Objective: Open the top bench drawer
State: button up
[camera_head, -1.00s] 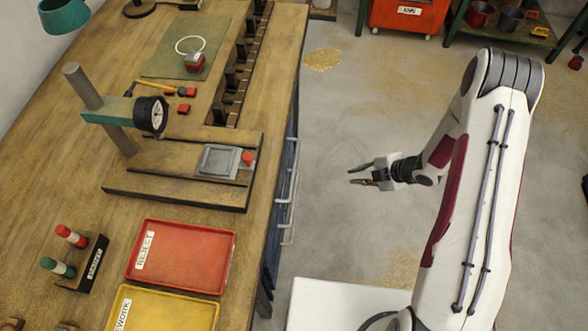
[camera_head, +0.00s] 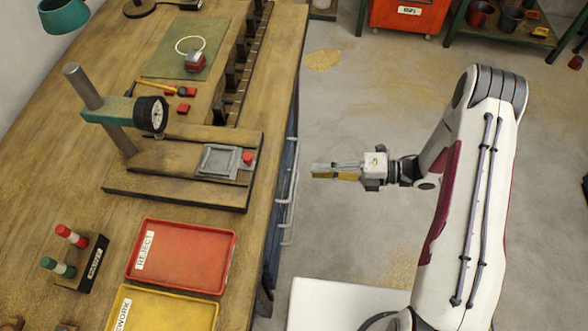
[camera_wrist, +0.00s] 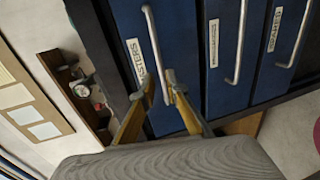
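The blue bench drawers show in the wrist view, turned sideways, each with a white label and a grey bar handle. The drawer nearest the bench edge, seemingly the top one (camera_wrist: 184,60), is leftmost there, and its handle (camera_wrist: 154,45) runs down between my fingertips. My gripper (camera_wrist: 161,85) is open, with one finger on each side of the handle's lower end in that view. In the head view my gripper (camera_head: 318,171) points left at the drawer handles (camera_head: 291,185), with a small gap before them. The drawers look shut; the head view hides most of their fronts.
The wooden bench (camera_head: 60,190) carries a dial gauge stand (camera_head: 152,114), a red tray (camera_head: 180,257) and a yellow tray (camera_head: 165,312). A white surface (camera_head: 340,300) lies low in front.

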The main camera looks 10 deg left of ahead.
aim_at(295, 170)
jog(key=shift+a, duration=0.1)
dwell(0.3)
jog(key=shift+a+f, duration=0.3)
jog(key=shift+a, duration=0.95)
jog(key=shift+a+f, duration=0.25)
jog(key=shift+a, duration=0.95)
jog(key=shift+a+f, duration=0.3)
jog(key=shift+a, duration=0.95)
grip_shut()
jog(key=shift+d, duration=0.1)
jog(key=d, duration=2.6)
jog(key=shift+d, duration=0.35)
